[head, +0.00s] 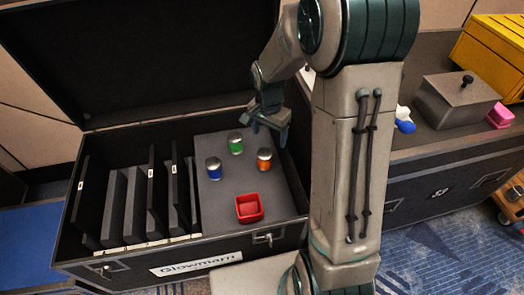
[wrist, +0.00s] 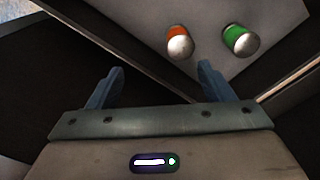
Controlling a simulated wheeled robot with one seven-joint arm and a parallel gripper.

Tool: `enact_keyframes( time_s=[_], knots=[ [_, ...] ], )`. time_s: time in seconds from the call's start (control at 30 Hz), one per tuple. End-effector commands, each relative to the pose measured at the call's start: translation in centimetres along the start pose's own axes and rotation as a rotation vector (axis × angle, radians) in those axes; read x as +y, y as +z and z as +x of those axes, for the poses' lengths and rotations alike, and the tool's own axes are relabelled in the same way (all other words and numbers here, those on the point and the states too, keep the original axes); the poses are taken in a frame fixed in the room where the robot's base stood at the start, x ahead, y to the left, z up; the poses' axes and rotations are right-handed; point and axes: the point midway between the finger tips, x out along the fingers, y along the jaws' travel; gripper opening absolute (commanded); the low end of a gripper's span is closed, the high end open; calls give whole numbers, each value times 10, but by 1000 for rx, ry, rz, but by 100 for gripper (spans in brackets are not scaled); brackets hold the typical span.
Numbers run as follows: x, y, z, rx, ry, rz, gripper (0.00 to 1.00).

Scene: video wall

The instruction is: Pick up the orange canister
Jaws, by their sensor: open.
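The orange canister (head: 264,160), with a silver cap, stands upright on the grey surface inside the open black case. It also shows in the wrist view (wrist: 179,43), beyond my fingers and between them and the upper edge. My gripper (head: 268,132) is above and behind the canister in the head view, apart from it. In the wrist view its two blue fingers (wrist: 160,78) are spread wide with nothing between them.
A green canister (head: 235,143) and a blue canister (head: 214,169) stand nearby, with a red square bin (head: 249,208) in front. Upright dark panels (head: 135,205) fill the case's left part. A grey box with a knob (head: 457,100) stands on another case at right.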

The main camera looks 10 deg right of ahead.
Motion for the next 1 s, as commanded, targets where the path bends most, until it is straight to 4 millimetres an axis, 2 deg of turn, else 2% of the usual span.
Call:
enact_keyframes(
  time_s=[0.03, 0.1, 0.3, 0.47, 0.7, 0.8, 1.0],
  knots=[
    [-8, -6, 15, -13, 5, 54, 74],
    [-19, -13, 31, -22, 3, 126, 74],
    [-35, -25, 61, -38, 1, 257, 74],
    [-38, -25, 80, -43, 3, 286, 74],
    [-38, -23, 129, -44, 3, 285, 74],
    [-38, -23, 143, -43, 3, 285, 74],
    [-38, -23, 154, -41, 1, 284, 74]
  ],
)
